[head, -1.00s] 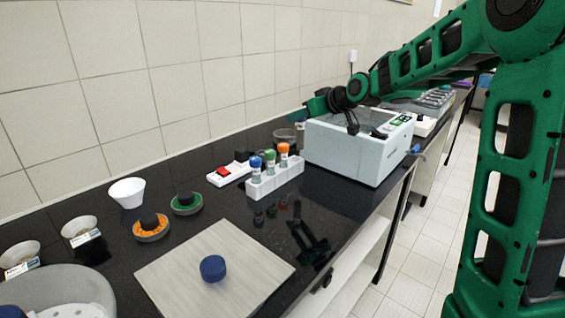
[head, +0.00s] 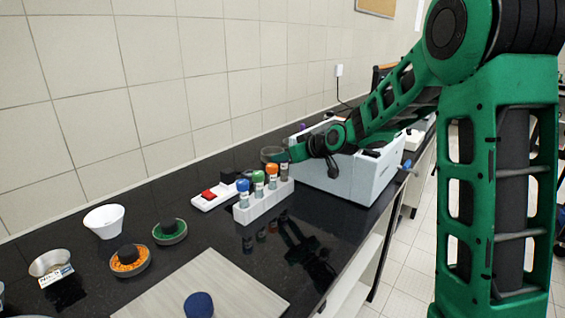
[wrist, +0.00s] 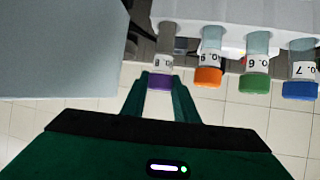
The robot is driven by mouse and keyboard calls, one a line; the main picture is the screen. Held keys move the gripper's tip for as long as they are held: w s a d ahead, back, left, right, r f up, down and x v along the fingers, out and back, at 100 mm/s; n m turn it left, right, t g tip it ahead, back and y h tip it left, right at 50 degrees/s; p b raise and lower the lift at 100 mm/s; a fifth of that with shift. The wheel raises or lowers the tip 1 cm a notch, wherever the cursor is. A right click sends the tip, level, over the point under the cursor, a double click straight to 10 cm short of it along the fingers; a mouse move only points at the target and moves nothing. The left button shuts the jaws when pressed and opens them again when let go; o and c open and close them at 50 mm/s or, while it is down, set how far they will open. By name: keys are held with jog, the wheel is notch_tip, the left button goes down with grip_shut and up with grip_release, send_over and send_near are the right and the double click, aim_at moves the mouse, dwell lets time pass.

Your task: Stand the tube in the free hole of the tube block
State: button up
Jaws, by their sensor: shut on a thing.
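My gripper (head: 286,156) is shut on a tube with a purple cap (wrist: 159,82); the two green fingers (wrist: 160,86) sit either side of the cap in the wrist view. The white tube block (head: 264,204) holds tubes with blue (head: 242,185), green (head: 258,177) and orange (head: 271,169) caps. The held tube (head: 284,171) is in line with them at the block's right end. In the wrist view its body reaches the block's left end (wrist: 172,10). I cannot tell whether its lower end is in the hole or just above it.
A large pale machine (head: 345,180) stands close right of the block. A white switch box with a red button (head: 209,194) is behind it to the left. A pale board (head: 205,285) lies in front, with a dark blue round object (head: 198,304).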

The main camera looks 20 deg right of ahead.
jog(key=shift+f, duration=0.65)
jog(key=o, duration=0.8)
